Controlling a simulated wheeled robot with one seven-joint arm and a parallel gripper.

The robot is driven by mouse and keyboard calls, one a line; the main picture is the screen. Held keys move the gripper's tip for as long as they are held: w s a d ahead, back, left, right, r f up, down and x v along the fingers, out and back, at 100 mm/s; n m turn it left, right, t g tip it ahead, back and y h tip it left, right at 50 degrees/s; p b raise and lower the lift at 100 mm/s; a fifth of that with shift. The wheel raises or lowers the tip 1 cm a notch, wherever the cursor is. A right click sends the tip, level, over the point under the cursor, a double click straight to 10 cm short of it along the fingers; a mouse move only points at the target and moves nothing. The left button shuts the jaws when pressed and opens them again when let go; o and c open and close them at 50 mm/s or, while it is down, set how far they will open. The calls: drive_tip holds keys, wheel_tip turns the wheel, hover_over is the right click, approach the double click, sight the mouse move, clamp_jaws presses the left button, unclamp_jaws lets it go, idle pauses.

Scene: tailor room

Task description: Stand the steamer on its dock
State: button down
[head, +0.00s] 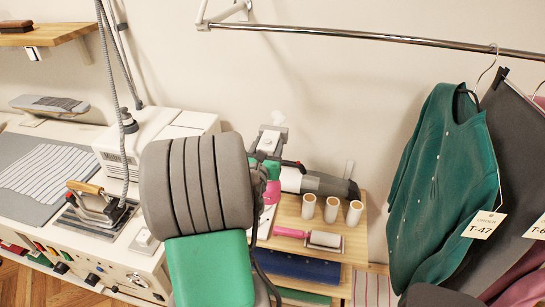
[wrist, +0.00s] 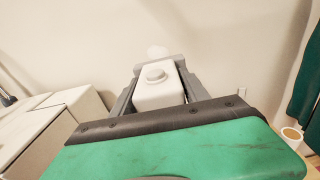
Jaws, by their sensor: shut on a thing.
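My gripper (head: 269,141) is above the back left of the wooden shelf, close to the wall, in the head view. In the wrist view its two grey fingers (wrist: 158,88) are shut on the steamer (wrist: 156,86), a white body with a round knob facing me. In the head view the steamer is mostly hidden by the fingers and my arm. I cannot tell whether its lower end touches anything. I cannot make out the dock with certainty; my arm covers part of the shelf.
The wooden shelf (head: 349,246) holds cream spools (head: 331,209), a pink-handled roller (head: 323,239) and a white-and-grey cylinder (head: 325,184) lying behind. A green cardigan (head: 440,180) hangs at right under a rail (head: 370,36). A white machine (head: 150,140) and an iron (head: 95,203) stand at left.

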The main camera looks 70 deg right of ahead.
drive_tip(key=w, duration=0.1)
drive_tip(key=w+d+f, duration=0.1)
drive_tip(key=w+d, duration=0.1)
drive_tip(key=shift+d+f, duration=0.2)
drive_tip(key=shift+f, duration=0.1)
drive_tip(key=w+d+f+b, duration=0.2)
drive_tip(key=w+d+f, duration=0.1)
drive_tip(key=f, duration=0.5)
drive_tip(key=shift+w+f, duration=0.25)
drive_tip(key=shift+f, duration=0.15)
drive_tip(key=c, duration=0.6)
unclamp_jaws()
drive_tip(key=shift+a+f, duration=0.1)
drive_tip(key=shift+f, duration=0.05)
drive_tip(key=shift+o, duration=0.2)
